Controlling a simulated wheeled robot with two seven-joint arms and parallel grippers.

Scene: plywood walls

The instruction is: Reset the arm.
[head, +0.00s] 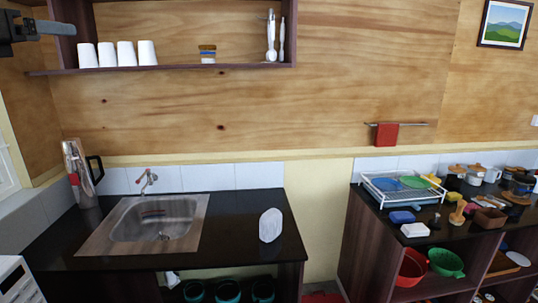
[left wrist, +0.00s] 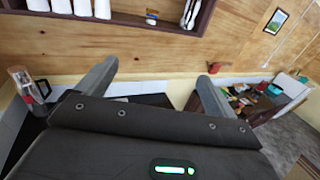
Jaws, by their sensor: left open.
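My left gripper (head: 50,27) shows at the top left corner of the head view, raised in front of the wall shelf's left end. In the left wrist view my left gripper (left wrist: 158,78) has its two grey fingers spread wide, with nothing between them. My right gripper and right arm are in neither view.
A wall shelf (head: 170,68) with several white cups (head: 147,53) is close to my left gripper. Below are a sink (head: 155,222), a jug (head: 78,172) and a white oval object (head: 271,225). A dish rack (head: 385,203) stands on the right counter among crockery.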

